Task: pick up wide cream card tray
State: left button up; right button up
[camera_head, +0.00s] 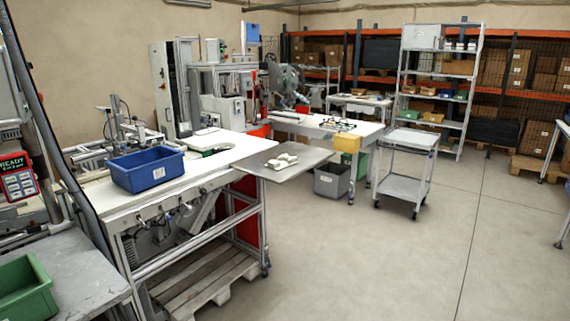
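A small cream or pale object (282,161) lies on a flat grey tabletop (258,168) in the middle of the head view. It is too small to tell whether it is one tray or several pieces. I cannot make out for certain a wide cream card tray anywhere. Neither of my grippers shows in the head view, and nothing is seen touching the pale object.
A blue bin (147,171) stands on the white workbench (100,198) at left. A green bin (24,290) sits at the lower left. A grey bin (331,181) and a wheeled cart (404,188) stand beyond the tabletop. The floor (400,265) at right is clear.

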aim_at(283, 162)
jog(key=i+u, duration=0.15)
jog(key=i, duration=0.35)
jog(key=i+u, duration=0.2)
jog(key=i, duration=0.3)
jog(key=i+l+u, duration=0.15)
jog(key=i, duration=0.3)
jog(key=i+l+u, duration=0.15)
jog(key=i, duration=0.35)
jog(key=i+l+u, duration=0.2)
jog(key=i, duration=0.25)
jog(key=i+l+u, duration=0.15)
jog(key=i+l, duration=0.3)
